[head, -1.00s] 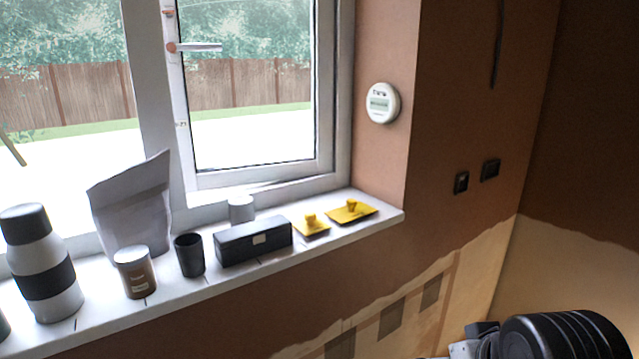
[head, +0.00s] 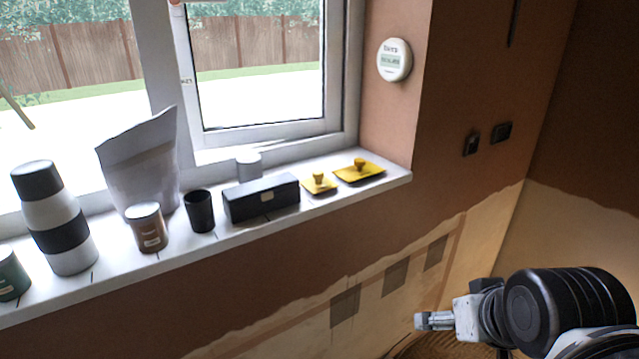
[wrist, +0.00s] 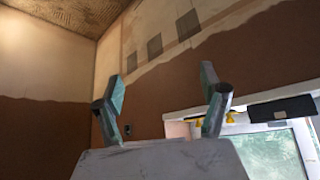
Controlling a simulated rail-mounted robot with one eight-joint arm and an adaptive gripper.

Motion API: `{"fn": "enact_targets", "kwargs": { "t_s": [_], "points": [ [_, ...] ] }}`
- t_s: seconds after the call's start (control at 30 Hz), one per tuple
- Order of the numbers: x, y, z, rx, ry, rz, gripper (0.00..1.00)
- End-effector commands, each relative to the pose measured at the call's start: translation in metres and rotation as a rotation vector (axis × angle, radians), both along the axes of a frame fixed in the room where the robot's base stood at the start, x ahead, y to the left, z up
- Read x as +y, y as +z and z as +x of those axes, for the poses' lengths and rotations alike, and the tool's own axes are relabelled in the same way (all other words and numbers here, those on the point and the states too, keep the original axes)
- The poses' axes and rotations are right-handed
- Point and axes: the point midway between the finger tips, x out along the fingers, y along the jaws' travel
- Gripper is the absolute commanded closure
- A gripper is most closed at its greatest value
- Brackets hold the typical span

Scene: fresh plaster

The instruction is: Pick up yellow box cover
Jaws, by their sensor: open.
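Two flat yellow covers with knobs lie on the white windowsill in the head view: a smaller one (head: 319,185) beside the black box and a larger one (head: 361,173) near the sill's right end. I cannot tell which is the box cover. My gripper (head: 432,320) is at the lower right, well below and apart from the sill, pointing left. In the wrist view, which looks upside down, its two fingers (wrist: 163,80) are spread with nothing between them. A bit of yellow (wrist: 230,117) shows beside the right finger, partly hidden by it.
A round white wall device (head: 394,60) hangs right of the window.

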Motion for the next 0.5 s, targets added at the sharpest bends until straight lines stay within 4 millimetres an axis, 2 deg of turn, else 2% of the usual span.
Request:
{"fn": "enact_targets", "kwargs": {
  "t_s": [0.03,0.2,0.5],
  "points": [
    [0.0,0.0,0.0,0.0,0.0,0.0,0.34],
    [0.0,0.0,0.0,0.0,0.0,0.0,0.53],
    [0.0011,0.0053,0.0037,0.005,0.012,-0.005,0.53]
  ]
}}
